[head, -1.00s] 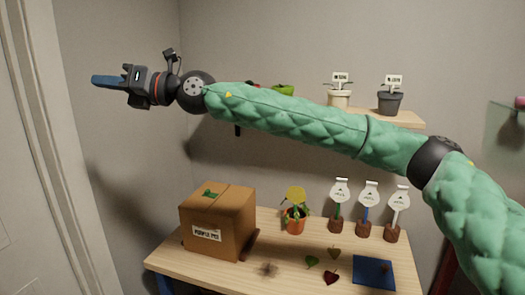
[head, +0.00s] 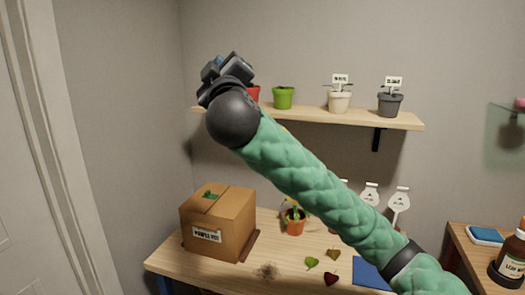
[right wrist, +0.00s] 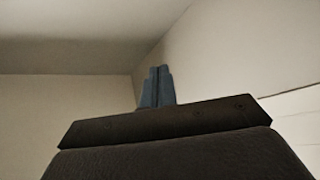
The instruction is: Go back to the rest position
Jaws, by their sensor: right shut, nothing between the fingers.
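My right arm in its green quilted sleeve reaches up from the lower right in the head view. My right gripper (head: 222,66) is at the upper left, in front of the left end of the wall shelf, raised well above the table. In the right wrist view its blue fingers (right wrist: 157,87) are together with nothing between them, against bare wall and ceiling. My left gripper is not in view.
The wooden table (head: 225,268) holds a cardboard box (head: 218,222), a potted plant (head: 295,222), loose leaves (head: 331,279) and a blue mat (head: 370,274). The wall shelf (head: 300,114) holds several pots. A brown bottle (head: 512,258) stands at right.

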